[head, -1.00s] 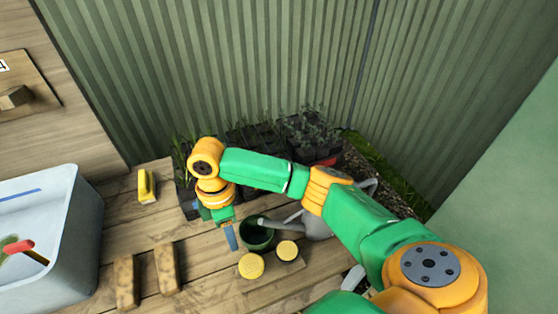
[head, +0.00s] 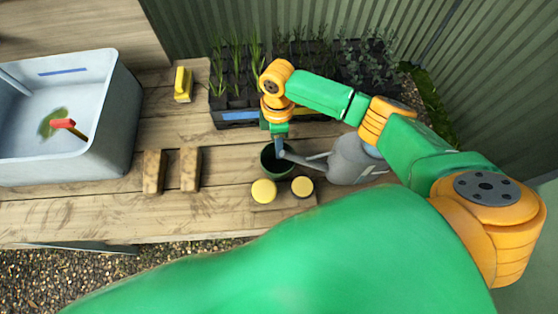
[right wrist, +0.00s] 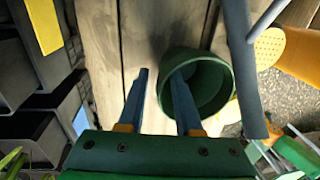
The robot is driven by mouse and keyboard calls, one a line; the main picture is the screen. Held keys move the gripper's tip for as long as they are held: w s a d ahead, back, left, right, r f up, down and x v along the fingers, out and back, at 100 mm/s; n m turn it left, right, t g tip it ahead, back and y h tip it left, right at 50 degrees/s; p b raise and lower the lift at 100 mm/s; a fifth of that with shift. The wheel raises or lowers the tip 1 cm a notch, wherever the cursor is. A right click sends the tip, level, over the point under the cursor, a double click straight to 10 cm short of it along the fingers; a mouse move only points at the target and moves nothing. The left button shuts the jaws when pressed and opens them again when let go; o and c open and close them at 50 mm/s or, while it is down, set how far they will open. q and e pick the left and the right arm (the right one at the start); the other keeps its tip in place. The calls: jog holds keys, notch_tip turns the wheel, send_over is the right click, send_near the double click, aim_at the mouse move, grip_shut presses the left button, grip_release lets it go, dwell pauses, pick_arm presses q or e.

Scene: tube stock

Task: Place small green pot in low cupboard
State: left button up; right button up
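The small green pot (head: 270,163) stands on the wooden bench in the head view, with its open mouth up. It also shows in the right wrist view (right wrist: 222,76). My right gripper (head: 279,143) is at the pot's far rim. In the right wrist view its two blue fingers (right wrist: 161,75) are apart. One finger overlaps the pot's mouth and the other is outside the wall; I cannot tell whether either touches. My left gripper is out of view. A grey panel edge (head: 85,247) shows below the bench front; I cannot tell whether it belongs to the low cupboard.
A grey watering can (head: 352,160) stands right of the pot, its spout close to the rim. Two yellow round-topped things (head: 264,191) (head: 302,187) stand in front. Plant trays (head: 232,118) are behind. Wooden blocks (head: 190,168) and a grey basin (head: 110,135) are left.

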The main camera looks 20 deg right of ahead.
jog(key=shift+s+a+r, duration=0.1)
jog(key=shift+a, duration=0.05)
grip_shut()
dwell(1.0)
